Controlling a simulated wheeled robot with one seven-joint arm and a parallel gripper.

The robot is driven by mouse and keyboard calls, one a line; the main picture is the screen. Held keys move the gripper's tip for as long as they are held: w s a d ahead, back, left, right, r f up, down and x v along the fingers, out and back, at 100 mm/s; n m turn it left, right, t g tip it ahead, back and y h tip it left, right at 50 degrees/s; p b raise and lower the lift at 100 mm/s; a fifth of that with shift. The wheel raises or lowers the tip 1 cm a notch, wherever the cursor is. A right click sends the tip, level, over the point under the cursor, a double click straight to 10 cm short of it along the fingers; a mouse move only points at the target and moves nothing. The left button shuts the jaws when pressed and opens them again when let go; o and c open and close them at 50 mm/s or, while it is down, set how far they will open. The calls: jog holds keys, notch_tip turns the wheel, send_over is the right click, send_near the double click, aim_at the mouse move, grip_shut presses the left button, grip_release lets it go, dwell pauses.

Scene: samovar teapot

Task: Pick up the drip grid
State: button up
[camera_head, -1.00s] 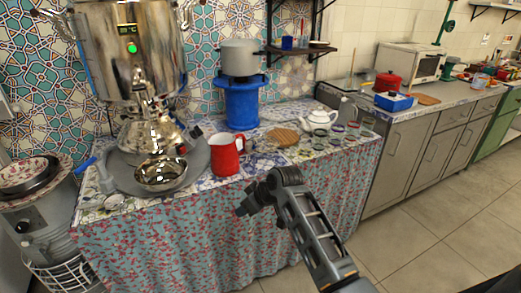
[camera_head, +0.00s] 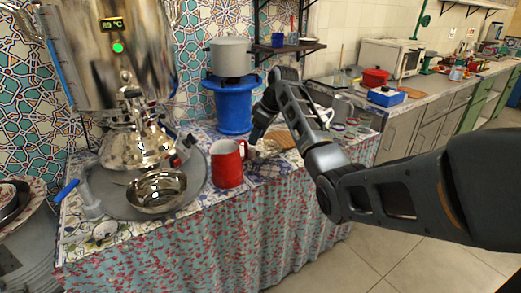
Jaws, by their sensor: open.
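I cannot single out the drip grid for sure. A flat round brown disc (camera_head: 280,141) lies on the cloth-covered table, partly hidden behind my arm. A shiny metal bowl (camera_head: 157,193) stands on the round grey tray (camera_head: 112,201) below the samovar (camera_head: 108,58). My gripper (camera_head: 254,146) is open and points down over the table, between the red mug (camera_head: 227,165) and the brown disc. Its fingertips are small and dark here, and I cannot tell whether they touch anything.
The red mug stands close on the gripper's left. A blue stand (camera_head: 232,108) with a grey pot (camera_head: 230,57) rises behind it. Glasses (camera_head: 352,126) stand to the right, and my arm hides the teapot area. A blue-handled tool (camera_head: 80,195) lies at the tray's left.

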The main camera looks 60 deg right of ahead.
aim_at(251, 148)
jog(key=shift+a+x, duration=0.2)
jog(key=shift+x, duration=2.45)
grip_shut()
